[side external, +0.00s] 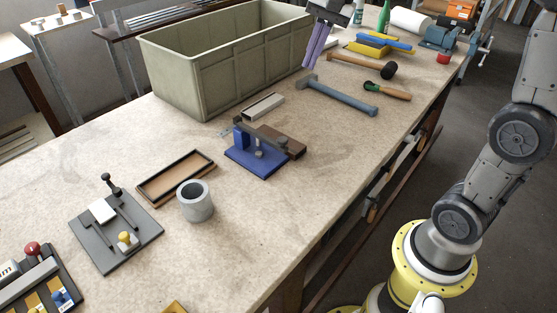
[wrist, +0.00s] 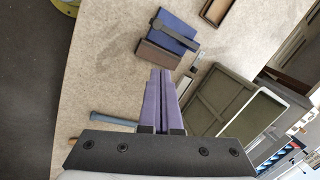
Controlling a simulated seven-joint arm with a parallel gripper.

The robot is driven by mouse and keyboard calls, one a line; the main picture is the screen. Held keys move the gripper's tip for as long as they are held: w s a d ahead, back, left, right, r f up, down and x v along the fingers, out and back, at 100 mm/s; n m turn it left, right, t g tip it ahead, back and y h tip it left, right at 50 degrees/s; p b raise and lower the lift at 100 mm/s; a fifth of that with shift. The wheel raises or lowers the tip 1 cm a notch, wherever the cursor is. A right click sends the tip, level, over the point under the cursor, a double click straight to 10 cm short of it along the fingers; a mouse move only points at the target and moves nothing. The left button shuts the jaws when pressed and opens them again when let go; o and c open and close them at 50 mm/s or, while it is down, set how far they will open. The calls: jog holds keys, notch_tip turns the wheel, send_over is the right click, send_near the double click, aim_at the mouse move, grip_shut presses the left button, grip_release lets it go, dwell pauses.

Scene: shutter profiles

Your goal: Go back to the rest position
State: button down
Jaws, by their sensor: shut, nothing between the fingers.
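My gripper (side external: 318,45) is at the top of the side external view, above the far part of the bench beside the right end of the large green-grey bin. Its two purple fingers (wrist: 159,100) point down and are together, with nothing between them. In the wrist view the fingers point toward the blue fixture (wrist: 178,33) with its dark lever arm, which lies well ahead of them. The fixture also shows in the side external view (side external: 252,164), with a brown block (side external: 283,143) at its right.
The tall bin (side external: 190,75) stands close to my gripper. A hammer (side external: 335,95), a mallet (side external: 362,66) and a green-handled tool (side external: 387,91) lie on the bench. A tray (side external: 176,177), a grey cup (side external: 195,201) and a grey plate fixture (side external: 115,235) are nearer. The bench's front middle is clear.

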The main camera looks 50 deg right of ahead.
jog(key=s+a+r+n+t, duration=0.1)
jog(key=s+a+n, duration=0.2)
jog(key=s, duration=0.4)
jog(key=s+f+n, duration=0.4)
jog(key=s+n, duration=0.1)
jog(key=s, duration=0.2)
jog(key=s+f+n+t+h, duration=0.1)
jog(key=s+f+n, duration=0.4)
jog(key=s, duration=0.1)
jog(key=shift+s+a+f+t, duration=0.2)
jog(key=shift+s+a+t, duration=0.1)
jog(key=shift+s+a, duration=0.1)
